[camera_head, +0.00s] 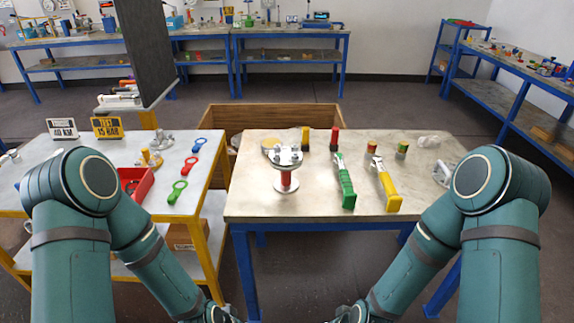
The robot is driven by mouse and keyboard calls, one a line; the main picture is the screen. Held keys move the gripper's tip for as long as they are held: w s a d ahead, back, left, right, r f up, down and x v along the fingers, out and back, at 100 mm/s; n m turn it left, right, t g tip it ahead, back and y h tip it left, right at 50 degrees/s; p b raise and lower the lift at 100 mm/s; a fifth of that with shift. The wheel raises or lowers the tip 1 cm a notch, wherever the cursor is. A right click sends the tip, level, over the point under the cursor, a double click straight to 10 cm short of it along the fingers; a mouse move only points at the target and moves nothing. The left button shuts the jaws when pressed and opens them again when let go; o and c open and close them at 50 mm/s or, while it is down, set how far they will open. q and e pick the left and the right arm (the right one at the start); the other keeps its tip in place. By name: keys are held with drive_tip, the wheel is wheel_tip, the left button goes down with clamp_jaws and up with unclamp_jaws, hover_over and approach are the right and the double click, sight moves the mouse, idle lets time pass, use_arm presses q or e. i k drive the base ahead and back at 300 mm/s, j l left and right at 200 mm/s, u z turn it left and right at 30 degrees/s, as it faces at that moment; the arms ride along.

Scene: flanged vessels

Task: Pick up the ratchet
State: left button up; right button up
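Two long-handled tools lie on the right-hand table, one with a green handle (347,188) and one with a yellow handle (387,187). Their metal heads point to the back of the table. Either could be the ratchet; I cannot tell which from this view. Only dark parts at the ends of my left arm (216,314) and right arm (350,314) show at the bottom edge, in front of the table. The fingers are cut off or hidden, so their opening does not show. Both tools lie clear of my arms.
A flanged vessel with a red middle (286,181) stands on the right-hand table (255,205), left of the tools. Red and yellow-black upright pieces stand behind. The left table holds a red bin (136,185), blue and green ring tools and small signs. A wooden crate (270,116) stands behind.

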sight(349, 199)
drive_tip(key=i+l+u, duration=0.25)
drive_tip(key=l, duration=0.15)
drive_tip(key=l+u, duration=0.25)
drive_tip(key=l, duration=0.15)
drive_tip(key=i+l+u, duration=0.1)
drive_tip(key=l+u, duration=0.15)
drive_tip(key=l, duration=0.2)
